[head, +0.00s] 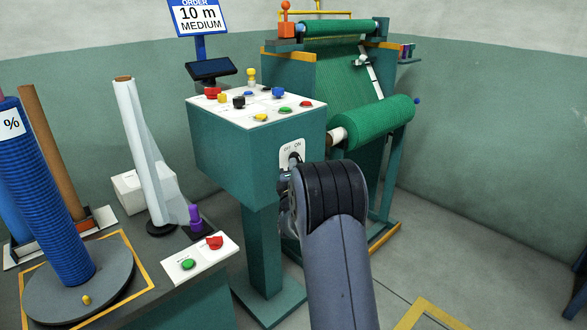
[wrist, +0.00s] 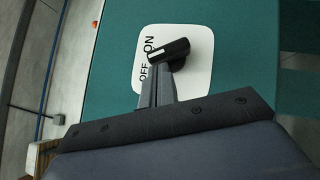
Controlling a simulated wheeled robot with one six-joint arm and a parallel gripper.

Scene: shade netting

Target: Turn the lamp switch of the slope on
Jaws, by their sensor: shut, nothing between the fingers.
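The lamp switch is a black lever (wrist: 168,53) on a white plate (wrist: 205,72) marked OFF and ON. In the head view the plate (head: 285,150) sits on the front face of the teal console. The lever lies across the plate close to the lettering; I cannot tell which setting it is in. My gripper (wrist: 158,72) is shut and empty, with its fingertips right at the lever. Whether they touch it is unclear. In the head view my arm hides most of my gripper (head: 286,190) and the lower part of the switch.
The console top (head: 262,118) carries several coloured buttons and knobs. Behind it stands the netting machine with a green roll (head: 380,122). A bench at left holds a blue roll (head: 50,200) and a small panel (head: 200,257) with red and green buttons. Open floor lies at right.

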